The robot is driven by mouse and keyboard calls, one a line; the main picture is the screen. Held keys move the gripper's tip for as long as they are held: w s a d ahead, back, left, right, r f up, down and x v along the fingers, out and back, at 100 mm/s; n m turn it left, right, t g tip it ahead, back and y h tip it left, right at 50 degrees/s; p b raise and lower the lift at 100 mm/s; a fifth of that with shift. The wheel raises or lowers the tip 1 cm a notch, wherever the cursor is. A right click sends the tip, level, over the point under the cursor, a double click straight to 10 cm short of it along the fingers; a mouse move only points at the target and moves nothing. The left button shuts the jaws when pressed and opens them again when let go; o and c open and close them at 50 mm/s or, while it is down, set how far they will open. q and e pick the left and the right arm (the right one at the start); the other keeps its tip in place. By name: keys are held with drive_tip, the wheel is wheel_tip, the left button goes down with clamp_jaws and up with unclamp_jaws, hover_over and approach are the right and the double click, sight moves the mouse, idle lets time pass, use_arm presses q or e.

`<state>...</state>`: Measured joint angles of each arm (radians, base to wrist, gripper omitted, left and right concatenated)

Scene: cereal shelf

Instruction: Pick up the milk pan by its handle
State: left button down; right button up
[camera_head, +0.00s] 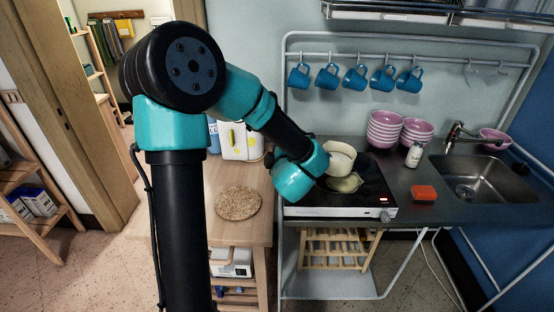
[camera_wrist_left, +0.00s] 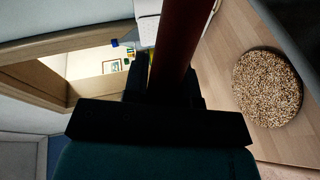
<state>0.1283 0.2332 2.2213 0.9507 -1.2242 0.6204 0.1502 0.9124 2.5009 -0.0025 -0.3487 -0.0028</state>
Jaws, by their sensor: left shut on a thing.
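The milk pan (camera_head: 338,165) is a small cream pan over the black cooktop (camera_head: 320,212) at the centre right of the head view. A pale shape, perhaps its reflection, shows just below it. I cannot tell whether the pan touches the cooktop. My left arm reaches it from the left, and its teal wrist hides the handle and gripper there. In the left wrist view my left gripper (camera_wrist_left: 163,82) is shut on the dark reddish-brown handle (camera_wrist_left: 186,38), which runs up between the fingers. The pan's bowl is out of that view. My right gripper is not in view.
Pink-striped bowls (camera_head: 384,128), a small white bottle (camera_head: 413,156) and a red-orange sponge (camera_head: 424,193) stand right of the pan. Blue mugs (camera_head: 355,77) hang above. A round speckled mat (camera_head: 238,203) lies on the wooden table at left, with bare wood around it.

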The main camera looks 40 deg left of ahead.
use_arm(q)
drive_tip(key=s+a+f+v, duration=0.1)
drive_tip(key=s+f+v, duration=0.1)
drive_tip(key=v, duration=1.3)
drive_tip(key=shift+s, duration=0.55)
idle(0.4)
